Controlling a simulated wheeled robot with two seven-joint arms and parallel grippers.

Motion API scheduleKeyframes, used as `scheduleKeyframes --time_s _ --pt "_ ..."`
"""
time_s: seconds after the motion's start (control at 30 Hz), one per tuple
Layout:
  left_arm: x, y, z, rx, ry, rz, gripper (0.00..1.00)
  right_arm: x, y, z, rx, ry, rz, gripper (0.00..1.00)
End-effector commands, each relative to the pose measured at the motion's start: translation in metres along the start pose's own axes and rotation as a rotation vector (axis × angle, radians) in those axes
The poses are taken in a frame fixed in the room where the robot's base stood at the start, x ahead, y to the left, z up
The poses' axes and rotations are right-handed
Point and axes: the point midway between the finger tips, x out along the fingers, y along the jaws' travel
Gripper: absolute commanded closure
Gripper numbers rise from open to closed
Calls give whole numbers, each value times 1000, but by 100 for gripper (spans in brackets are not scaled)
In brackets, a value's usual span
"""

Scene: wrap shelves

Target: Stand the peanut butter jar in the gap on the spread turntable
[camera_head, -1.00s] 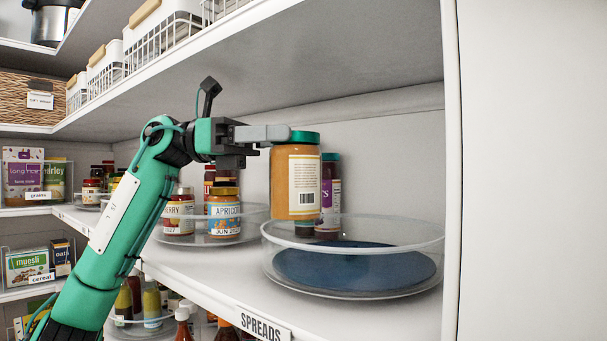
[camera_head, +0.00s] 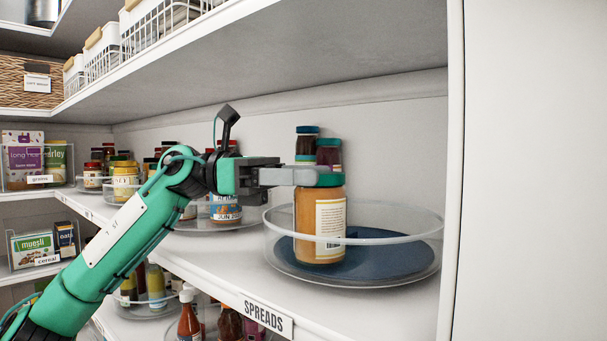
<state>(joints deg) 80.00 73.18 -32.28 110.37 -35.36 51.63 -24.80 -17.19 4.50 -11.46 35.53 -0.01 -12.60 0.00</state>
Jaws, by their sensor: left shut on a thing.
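The peanut butter jar (camera_head: 309,228) is a tan jar with a green lid and a pale label. It is upright, inside the clear rim of the spread turntable (camera_head: 398,273), over the left part of its dark blue base. Whether its bottom touches the base I cannot tell for sure. My left gripper (camera_head: 318,177) is shut on the jar at its lid, reaching in from the left. Two dark jars (camera_head: 328,152) stand behind the turntable's back left rim or in it. The right part of the blue base is bare. My right gripper is not in view.
A SPREADS label (camera_head: 264,316) is on the shelf's front edge. Jam jars (camera_head: 226,209) stand on another clear turntable to the left, partly behind my arm. The upper shelf (camera_head: 330,60) hangs above. A white upright panel (camera_head: 456,180) closes the right side.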

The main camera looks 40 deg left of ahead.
Motion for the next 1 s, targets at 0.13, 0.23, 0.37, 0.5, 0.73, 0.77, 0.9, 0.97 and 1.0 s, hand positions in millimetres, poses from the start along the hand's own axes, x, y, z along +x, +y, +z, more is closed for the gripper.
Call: scheduleKeyframes --time_s 0.13,0.23,0.37,0.5,0.73,0.77,0.9,0.97,1.0 --pt "0 -1 -1 2 -3 0 100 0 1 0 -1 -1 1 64" --pt "0 -1 -1 2 -3 0 100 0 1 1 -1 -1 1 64" --pt "0 0 -3 2 -3 0 100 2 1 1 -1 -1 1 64" --pt "0 0 -6 1 0 0 33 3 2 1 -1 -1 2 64" --pt "0 0 -6 1 0 0 19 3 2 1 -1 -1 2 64" --pt "0 0 -6 1 0 0 19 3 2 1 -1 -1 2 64" --pt "0 0 -4 1 0 0 19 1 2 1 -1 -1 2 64" --pt "0 0 0 1 0 0 19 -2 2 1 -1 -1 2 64" --pt "-4 0 -3 1 -1 2 19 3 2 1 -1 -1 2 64"
